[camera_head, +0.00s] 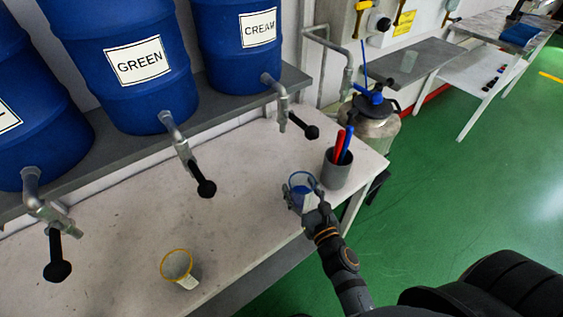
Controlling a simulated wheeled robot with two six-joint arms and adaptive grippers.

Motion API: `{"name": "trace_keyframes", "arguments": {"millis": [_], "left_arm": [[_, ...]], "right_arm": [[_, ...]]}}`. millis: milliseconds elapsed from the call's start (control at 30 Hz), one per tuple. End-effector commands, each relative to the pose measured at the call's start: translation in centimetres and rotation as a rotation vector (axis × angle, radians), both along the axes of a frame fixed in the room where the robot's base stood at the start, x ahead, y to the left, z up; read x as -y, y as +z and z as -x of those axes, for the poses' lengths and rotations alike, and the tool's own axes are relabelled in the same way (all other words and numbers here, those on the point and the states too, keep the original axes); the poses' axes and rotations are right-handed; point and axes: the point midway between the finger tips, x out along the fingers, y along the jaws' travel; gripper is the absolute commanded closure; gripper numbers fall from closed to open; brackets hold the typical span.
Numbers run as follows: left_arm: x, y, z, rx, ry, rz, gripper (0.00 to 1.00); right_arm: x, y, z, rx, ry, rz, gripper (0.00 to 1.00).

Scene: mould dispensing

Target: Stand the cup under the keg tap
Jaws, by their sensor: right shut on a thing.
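A clear cup with a blue rim (300,198) is at the right part of the white bench. My right gripper (312,194) is shut on its right side. Whether the cup's base touches the bench is hard to tell. Blue drums stand on the shelf: one marked GREEN (120,60), one marked CREAM (238,50), and one at the left (30,110) with its label cut off. Each has a metal tap with a black lever: left tap (40,205), middle tap (177,137), right tap (279,95). My left gripper is not in view.
A yellow-rimmed cup (176,264) stands at the bench's front. A grey holder (336,171) with red and blue sticks is close behind the held cup. A metal keg (372,130) with a blue top stands beyond the bench (130,215). The bench middle is clear.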

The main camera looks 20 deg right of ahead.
Motion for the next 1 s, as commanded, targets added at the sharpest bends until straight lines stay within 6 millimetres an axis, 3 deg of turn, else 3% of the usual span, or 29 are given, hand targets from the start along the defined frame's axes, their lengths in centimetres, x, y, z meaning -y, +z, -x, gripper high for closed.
{"name": "trace_keyframes", "arguments": {"millis": [33, 133, 300, 400, 700, 733, 800, 1000], "left_arm": [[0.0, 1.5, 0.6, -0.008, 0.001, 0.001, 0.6], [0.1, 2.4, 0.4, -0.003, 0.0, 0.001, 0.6], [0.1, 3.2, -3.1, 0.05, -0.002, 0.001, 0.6], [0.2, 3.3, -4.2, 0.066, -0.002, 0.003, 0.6], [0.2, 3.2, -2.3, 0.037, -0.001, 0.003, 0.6], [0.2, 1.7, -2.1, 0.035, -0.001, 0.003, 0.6], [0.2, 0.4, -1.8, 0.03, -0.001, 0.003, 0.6], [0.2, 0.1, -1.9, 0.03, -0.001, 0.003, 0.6]], "right_arm": [[-0.1, 1.1, -1.9, 0.006, 0.001, 0.002, 0.8], [-0.4, 1.0, -5.0, 0.005, 0.001, 0.001, 0.8], [-0.8, 0.5, -9.8, 0.004, 0.001, 0.0, 0.8], [-0.9, 0.3, -11.5, 0.002, 0.0, 0.0, 0.8], [-1.1, 0.3, -13.7, 0.003, 0.0, 0.0, 0.8], [-1.1, -1.5, -13.5, -0.001, 0.0, 0.0, 0.8], [-1.1, -2.9, -13.4, -0.001, 0.0, -0.001, 0.8], [-1.1, -3.4, -13.4, 0.002, 0.0, 0.0, 0.8]]}}
